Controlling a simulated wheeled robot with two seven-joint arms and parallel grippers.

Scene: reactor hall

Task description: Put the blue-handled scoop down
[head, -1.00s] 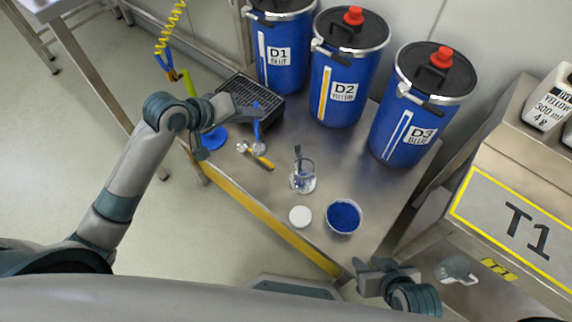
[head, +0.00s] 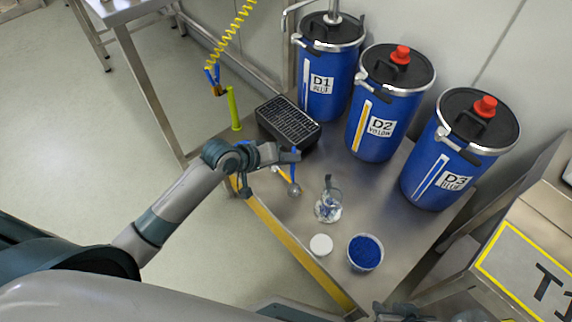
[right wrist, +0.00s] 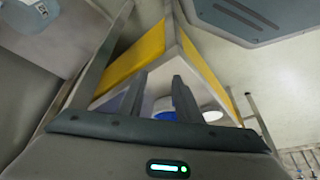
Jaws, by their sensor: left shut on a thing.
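My left gripper (head: 291,156) is shut on the blue-handled scoop (head: 294,171) above the steel table. The scoop hangs upright, handle up, with its round bowl down close to the tabletop; I cannot tell whether it touches. A yellow-handled scoop (head: 279,169) shows behind it, mostly hidden by my left gripper. My right gripper (head: 394,314) is at the bottom edge of the head view, past the table's front corner. In the right wrist view its two fingers (right wrist: 158,92) stand apart with nothing between them.
A glass beaker (head: 328,208) with a dark utensil, a white disc (head: 321,245) and a bowl of blue granules (head: 365,253) stand to the right. A black grated tray (head: 288,122) and drums D1 (head: 318,100), D2 (head: 383,125) and D3 (head: 445,165) stand behind. A green post (head: 233,108) stands left.

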